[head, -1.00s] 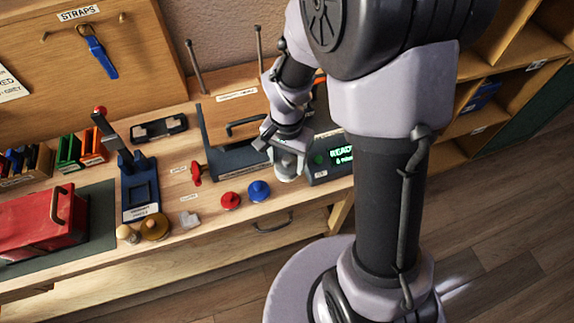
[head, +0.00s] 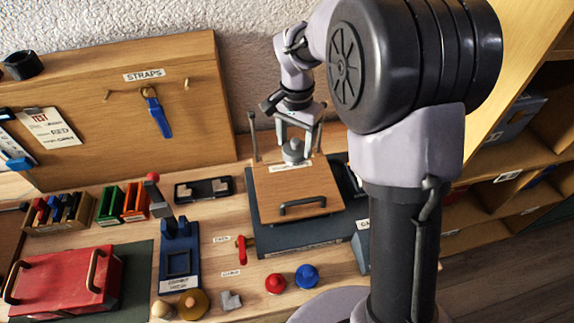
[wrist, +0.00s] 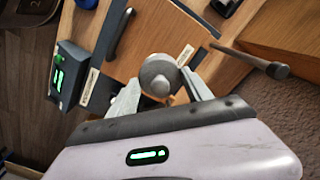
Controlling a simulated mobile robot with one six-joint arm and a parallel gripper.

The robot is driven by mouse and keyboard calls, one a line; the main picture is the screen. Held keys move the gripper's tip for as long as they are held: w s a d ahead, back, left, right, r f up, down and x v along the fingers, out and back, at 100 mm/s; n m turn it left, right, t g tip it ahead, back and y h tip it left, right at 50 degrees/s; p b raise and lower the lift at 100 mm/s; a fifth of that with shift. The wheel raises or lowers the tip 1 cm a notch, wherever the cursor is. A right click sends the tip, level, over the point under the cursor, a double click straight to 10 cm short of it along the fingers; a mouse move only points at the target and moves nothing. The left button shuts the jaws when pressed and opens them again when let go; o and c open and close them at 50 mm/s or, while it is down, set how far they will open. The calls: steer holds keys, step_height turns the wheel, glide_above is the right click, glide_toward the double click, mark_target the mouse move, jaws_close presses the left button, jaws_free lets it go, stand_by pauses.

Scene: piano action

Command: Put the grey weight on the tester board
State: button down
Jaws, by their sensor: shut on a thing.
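My gripper (head: 294,140) is shut on the grey weight (head: 292,152), a round metal piece with a knob. The weight also shows between the fingers in the wrist view (wrist: 158,76). The tester board (head: 298,190) is a wooden plate with a dark front handle on a dark blue base. The weight appears over the board's back part, near a white label. I cannot tell whether it touches the board. The board also shows behind the weight in the wrist view (wrist: 150,35).
Two upright rods (head: 254,137) stand at the board's back. A red knob (head: 275,283) and a blue knob (head: 306,276) lie in front of the base. A red lever (head: 241,249) is at its left. A lit display box (wrist: 68,77) stands beside it.

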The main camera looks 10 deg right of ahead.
mark_target(295, 147)
step_height(295, 147, down, 5)
steer(key=shift+r+b, duration=0.1)
steer(key=shift+b, duration=0.75)
steer(key=shift+f+b, duration=0.9)
steer(key=shift+f, duration=1.5)
steer(key=shift+s, duration=0.1)
steer(key=shift+f, duration=0.15)
steer(key=shift+c, duration=2.2)
jaws_free()
